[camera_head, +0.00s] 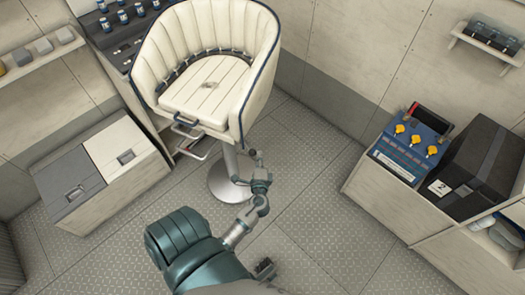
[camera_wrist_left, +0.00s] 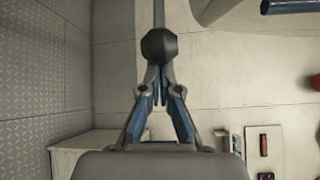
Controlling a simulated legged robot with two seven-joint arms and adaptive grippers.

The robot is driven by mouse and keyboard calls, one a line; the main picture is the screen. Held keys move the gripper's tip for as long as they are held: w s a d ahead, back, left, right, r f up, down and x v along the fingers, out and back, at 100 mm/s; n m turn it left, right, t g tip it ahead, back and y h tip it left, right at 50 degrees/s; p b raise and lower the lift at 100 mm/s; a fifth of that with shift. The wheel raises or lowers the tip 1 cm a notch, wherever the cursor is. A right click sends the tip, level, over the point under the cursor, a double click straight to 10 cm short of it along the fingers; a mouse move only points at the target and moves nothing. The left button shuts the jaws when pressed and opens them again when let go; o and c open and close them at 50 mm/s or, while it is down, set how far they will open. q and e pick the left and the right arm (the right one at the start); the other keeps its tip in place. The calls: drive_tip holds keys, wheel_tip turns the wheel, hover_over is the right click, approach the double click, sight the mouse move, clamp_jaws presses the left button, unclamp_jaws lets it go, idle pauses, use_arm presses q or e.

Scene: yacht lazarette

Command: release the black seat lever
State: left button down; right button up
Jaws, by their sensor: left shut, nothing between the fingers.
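The cream seat (camera_head: 205,88) with dark blue piping stands on a grey pedestal with a round base. The black seat lever shows in the left wrist view as a round black knob (camera_wrist_left: 159,46) on a thin grey rod. My left gripper (camera_head: 254,162) is low beside the right side of the seat, near the pedestal. In the left wrist view its fingers (camera_wrist_left: 160,88) are shut with nothing between them. The knob appears straight beyond the fingertips; I cannot tell whether they touch. In the head view the lever is too small to make out clearly.
A metal footrest (camera_head: 192,147) projects below the seat's front. At right a bench holds a blue panel with yellow knobs (camera_head: 410,145) and a black case (camera_head: 478,165). Bare metal floor (camera_head: 320,210) lies between.

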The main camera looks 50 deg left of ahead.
use_arm(q)
drive_tip(key=shift+s+a+f+m+t+h, duration=0.1)
drive_tip(key=shift+s+a+m+t+h, duration=0.3)
drive_tip(key=shift+s, duration=0.3)
use_arm(e)
drive_tip(key=shift+w+a+f, duration=0.15)
drive_tip(key=shift+w+f, duration=0.05)
drive_tip(key=shift+f, duration=0.25)
